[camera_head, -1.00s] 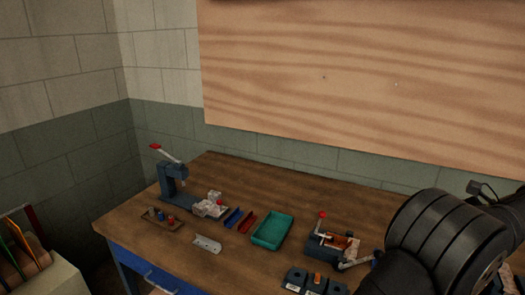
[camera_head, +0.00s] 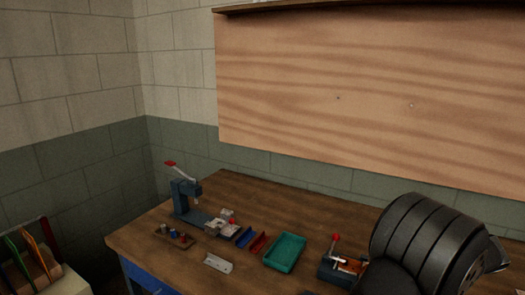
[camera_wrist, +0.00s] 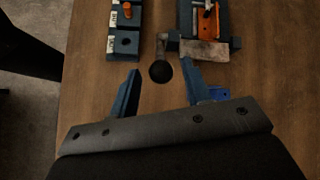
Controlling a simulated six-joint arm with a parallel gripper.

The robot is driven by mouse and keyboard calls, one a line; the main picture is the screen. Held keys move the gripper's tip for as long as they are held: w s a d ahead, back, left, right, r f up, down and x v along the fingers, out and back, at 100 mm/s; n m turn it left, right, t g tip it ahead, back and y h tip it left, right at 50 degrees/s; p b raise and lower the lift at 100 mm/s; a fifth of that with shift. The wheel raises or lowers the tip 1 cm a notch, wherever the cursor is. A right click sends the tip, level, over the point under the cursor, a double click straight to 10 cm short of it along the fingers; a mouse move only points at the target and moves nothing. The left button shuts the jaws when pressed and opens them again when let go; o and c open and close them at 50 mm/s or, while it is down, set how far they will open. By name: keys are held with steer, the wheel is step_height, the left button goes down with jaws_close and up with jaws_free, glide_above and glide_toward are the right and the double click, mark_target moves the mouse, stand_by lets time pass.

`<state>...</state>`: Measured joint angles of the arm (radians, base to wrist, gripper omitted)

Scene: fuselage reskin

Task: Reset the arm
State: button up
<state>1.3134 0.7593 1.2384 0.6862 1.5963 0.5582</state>
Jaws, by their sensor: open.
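My gripper (camera_wrist: 158,90) shows in the wrist view with its two blue fingers spread apart and nothing held between them. It is over the wooden workbench (camera_wrist: 90,95). A black ball knob (camera_wrist: 161,71) on a short metal lever lies ahead of the gap between the fingertips; I cannot tell its height relative to them. The lever belongs to a blue clamp fixture (camera_wrist: 205,45) holding an orange part. In the head view my dark arm covers the lower right and the gripper itself is out of sight.
On the bench stand a blue press with a red-tipped lever (camera_head: 183,195), a peg block (camera_head: 174,236), a metal plate (camera_head: 217,263), blue and red bins (camera_head: 250,239), a teal tray (camera_head: 286,252) and a clamp fixture (camera_head: 340,266). A labelled blue block (camera_wrist: 124,40) is left of the lever.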

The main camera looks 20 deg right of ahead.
steer(key=shift+x, duration=1)
steer(key=shift+d+r, duration=0.1)
steer(key=v, duration=1.7)
steer(key=x, duration=1.6)
steer(key=shift+w+a+f, duration=0.15)
steer(key=shift+a+f, duration=0.1)
steer(key=w+a+r, duration=0.2)
steer(key=shift+w+a+r, duration=0.1)
steer(key=shift+w+a, duration=0.25)
steer(key=shift+w, duration=0.05)
steer(key=w+a+r+g+h, duration=0.2)
steer(key=w+a+g+h, duration=0.4)
steer(key=shift+w+a+r+g, duration=0.2)
steer(key=shift+w+a+g, duration=0.1)
steer(key=shift+w+a, duration=0.1)
